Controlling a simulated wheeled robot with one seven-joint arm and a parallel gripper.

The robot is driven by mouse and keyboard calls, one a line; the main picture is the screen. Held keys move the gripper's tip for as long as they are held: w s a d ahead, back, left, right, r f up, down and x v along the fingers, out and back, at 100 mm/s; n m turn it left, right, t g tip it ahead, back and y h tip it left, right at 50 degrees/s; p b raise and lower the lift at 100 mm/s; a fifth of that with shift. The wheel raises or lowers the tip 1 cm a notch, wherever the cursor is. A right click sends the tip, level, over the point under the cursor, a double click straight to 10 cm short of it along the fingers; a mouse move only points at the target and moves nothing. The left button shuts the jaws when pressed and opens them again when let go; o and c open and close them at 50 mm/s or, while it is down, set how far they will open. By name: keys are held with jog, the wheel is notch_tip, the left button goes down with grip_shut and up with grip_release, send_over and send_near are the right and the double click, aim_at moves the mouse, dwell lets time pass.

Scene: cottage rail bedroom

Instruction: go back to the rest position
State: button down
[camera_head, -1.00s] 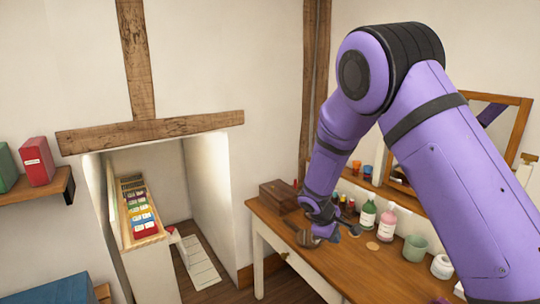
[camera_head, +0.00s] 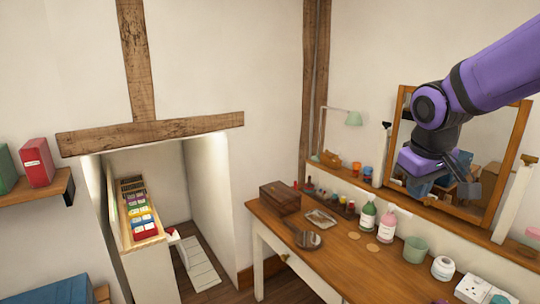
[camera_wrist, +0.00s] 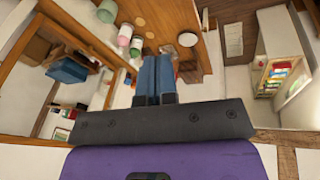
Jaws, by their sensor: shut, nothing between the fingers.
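My gripper (camera_head: 466,186) is at the right in the head view, raised above the wooden dressing table (camera_head: 345,268) and in front of the framed mirror (camera_head: 402,96). In the wrist view my gripper (camera_wrist: 155,58) shows its two blue-grey fingers together, with nothing between them. My purple arm comes in from the upper right in the head view. The gripper touches nothing that I can see.
On the table are a wooden box (camera_head: 280,197), a green bottle (camera_head: 368,215), a pink bottle (camera_head: 387,224), a green cup (camera_head: 415,249) and a white jar (camera_head: 444,268). A lit alcove at left holds a file box (camera_head: 140,222). Air above the table's left is clear.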

jog(key=s+r+m+t, duration=0.1)
jog(key=s+r, duration=0.1)
jog(key=s, duration=0.7)
jog(key=s+d+r+m+t+y, duration=0.1)
jog(key=s+r+m, duration=0.1)
jog(key=s, duration=0.7)
jog(key=shift+r, duration=0.4)
jog(key=shift+d, duration=0.1)
